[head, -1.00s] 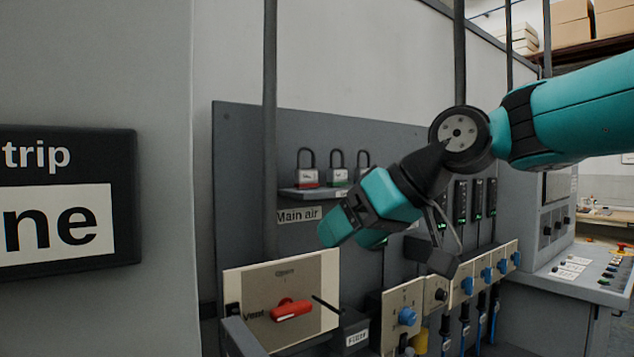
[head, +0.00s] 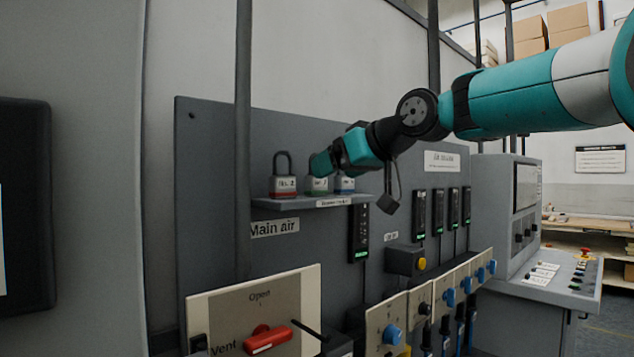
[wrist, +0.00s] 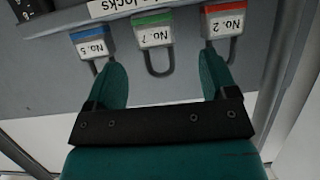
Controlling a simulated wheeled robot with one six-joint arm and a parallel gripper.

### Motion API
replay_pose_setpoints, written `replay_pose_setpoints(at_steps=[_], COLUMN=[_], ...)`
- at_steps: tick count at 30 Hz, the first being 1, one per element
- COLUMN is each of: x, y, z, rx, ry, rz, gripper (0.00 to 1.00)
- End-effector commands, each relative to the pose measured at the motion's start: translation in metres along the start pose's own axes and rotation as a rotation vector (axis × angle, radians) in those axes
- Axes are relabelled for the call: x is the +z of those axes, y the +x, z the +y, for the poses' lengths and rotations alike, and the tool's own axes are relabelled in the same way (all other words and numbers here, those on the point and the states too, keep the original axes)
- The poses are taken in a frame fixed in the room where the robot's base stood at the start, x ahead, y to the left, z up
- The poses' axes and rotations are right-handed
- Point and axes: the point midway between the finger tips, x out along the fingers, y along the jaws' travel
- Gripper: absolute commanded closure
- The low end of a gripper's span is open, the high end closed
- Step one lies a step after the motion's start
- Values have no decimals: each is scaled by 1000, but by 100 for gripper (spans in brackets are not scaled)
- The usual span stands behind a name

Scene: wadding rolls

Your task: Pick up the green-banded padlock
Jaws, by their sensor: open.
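The green-banded padlock (head: 317,186) stands on a small shelf between two others, its upper part hidden by my gripper (head: 320,165) in the head view. In the wrist view, which is upside down, the green-banded padlock (wrist: 153,33) reads "No. 7" and its dark shackle points towards me. My gripper (wrist: 160,62) is open, with one teal finger to each side of that shackle's line. Nothing is held. I cannot tell whether the fingertips touch any padlock.
A red-banded padlock (head: 284,184) and a blue-banded padlock (head: 345,185) flank it closely on the shelf (head: 300,203). In the wrist view, the fingertips lie near the blue one (wrist: 90,45) and red one (wrist: 222,22). A post (head: 243,150) stands left; a red-handled valve panel (head: 258,310) is below.

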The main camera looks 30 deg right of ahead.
Motion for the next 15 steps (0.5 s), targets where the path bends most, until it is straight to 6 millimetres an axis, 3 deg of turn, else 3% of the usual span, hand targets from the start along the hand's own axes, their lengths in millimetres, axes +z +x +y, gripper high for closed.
replay_pose_setpoints(at_steps=[3,10,15], x=[-1,-2,-3], y=[16,33,60], z=[0,3,6], rx=[-2,0,0], ry=[0,1,2], rz=[0,-1,-3], gripper=[21,21,21])
